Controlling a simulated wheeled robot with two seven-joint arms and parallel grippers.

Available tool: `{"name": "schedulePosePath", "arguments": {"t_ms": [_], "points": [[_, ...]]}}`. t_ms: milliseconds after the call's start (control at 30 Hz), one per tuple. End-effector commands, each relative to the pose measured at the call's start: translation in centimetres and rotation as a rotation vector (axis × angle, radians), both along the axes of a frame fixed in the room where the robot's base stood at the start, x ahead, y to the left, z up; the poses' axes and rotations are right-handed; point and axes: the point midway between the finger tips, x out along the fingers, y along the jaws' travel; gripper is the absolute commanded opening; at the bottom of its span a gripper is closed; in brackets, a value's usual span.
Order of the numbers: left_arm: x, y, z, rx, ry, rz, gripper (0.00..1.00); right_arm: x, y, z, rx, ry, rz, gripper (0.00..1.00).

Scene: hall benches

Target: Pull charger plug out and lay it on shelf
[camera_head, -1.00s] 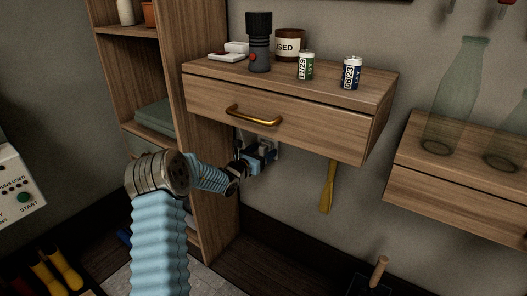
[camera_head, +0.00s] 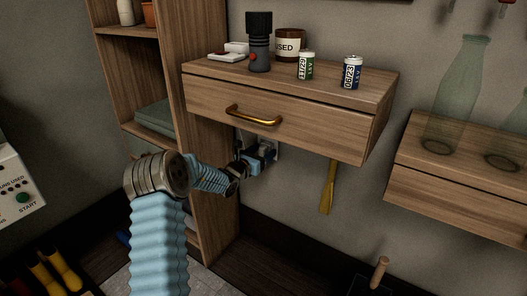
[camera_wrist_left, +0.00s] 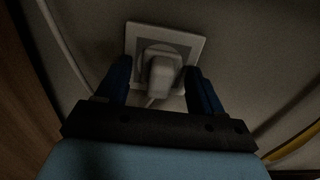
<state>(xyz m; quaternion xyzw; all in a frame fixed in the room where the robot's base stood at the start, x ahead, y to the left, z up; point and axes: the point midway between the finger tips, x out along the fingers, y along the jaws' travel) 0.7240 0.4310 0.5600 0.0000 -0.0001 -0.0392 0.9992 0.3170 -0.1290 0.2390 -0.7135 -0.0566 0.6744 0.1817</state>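The white charger plug (camera_wrist_left: 162,75) sits in a white wall socket (camera_wrist_left: 190,41), seen in the left wrist view; the socket also shows in the head view (camera_head: 275,150), below the drawer. My left gripper (camera_wrist_left: 160,80) is open, with its two dark blue fingers on either side of the plug. A gap shows between the plug and the fingers. In the head view, the left gripper (camera_head: 260,157) is at the socket, under the drawer, and largely hides the plug. The wooden shelf unit (camera_head: 212,195) stands just left of the socket. My right gripper is not in view.
The wooden drawer (camera_head: 300,115) with a brass handle (camera_head: 253,117) overhangs the socket. A flashlight (camera_head: 259,45), two batteries and a "USED" cup stand on top. A yellow-handled tool (camera_head: 328,188) hangs right of the socket. A pale cable (camera_wrist_left: 62,50) runs along the wall.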

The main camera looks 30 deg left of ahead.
Motion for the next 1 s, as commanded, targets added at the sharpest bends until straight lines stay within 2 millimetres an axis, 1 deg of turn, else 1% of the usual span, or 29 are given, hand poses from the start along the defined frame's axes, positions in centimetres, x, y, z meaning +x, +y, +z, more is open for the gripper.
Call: {"name": "schedulePosePath", "arguments": {"t_ms": [33, 67, 400, 433, 567, 1000], "points": [[0.0, 0.0, 0.0, 0.0, 0.0, 0.0, 0.59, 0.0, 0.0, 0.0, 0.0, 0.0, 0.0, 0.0], [0.0, 0.0, 0.0, 0.0, 0.0, 0.0, 0.54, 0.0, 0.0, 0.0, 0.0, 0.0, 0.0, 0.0], [0.0, 0.0, 0.0, 0.0, 0.0, 0.0, 0.02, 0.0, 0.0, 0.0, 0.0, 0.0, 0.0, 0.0], [0.0, 0.0, 0.0, 0.0, 0.0, 0.0, 0.0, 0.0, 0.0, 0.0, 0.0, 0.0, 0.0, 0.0], [-0.1, 0.0, 0.0, 0.0, 0.0, 0.0, 0.0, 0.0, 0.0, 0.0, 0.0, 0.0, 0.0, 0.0], [-1.8, 0.2, 0.0, 0.0, 0.0, 0.0, 0.0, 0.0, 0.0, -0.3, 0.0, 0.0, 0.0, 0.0]]}}
